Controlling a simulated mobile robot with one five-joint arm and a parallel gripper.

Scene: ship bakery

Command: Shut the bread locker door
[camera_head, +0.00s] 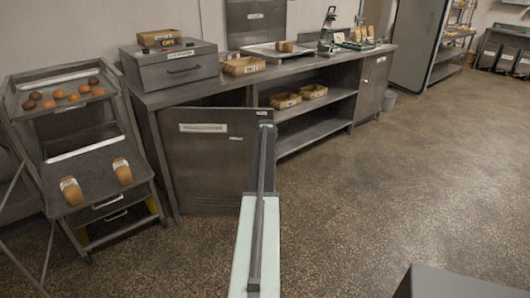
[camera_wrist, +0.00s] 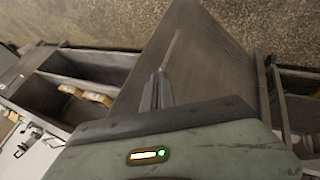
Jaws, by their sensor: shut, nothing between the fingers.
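The bread locker door (camera_head: 205,165) is a grey metal panel with a white label, under the left part of the counter. It stands ajar, with a dark gap between its top edge and the counter. In the wrist view, a broad grey panel (camera_wrist: 195,60), apparently this door, lies just beyond my fingers. My gripper (camera_head: 265,127) is at the door's upper right edge in the head view. It is shut and empty in the wrist view (camera_wrist: 157,88). I cannot tell whether the fingertips touch the door.
Open shelves (camera_head: 320,125) with bread baskets (camera_head: 285,100) lie right of the door. A second cabinet door (camera_head: 371,85) is closed at the counter's right end. A tray rack (camera_head: 85,145) with loaves stands close on the left. The floor (camera_head: 400,180) to the right is clear.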

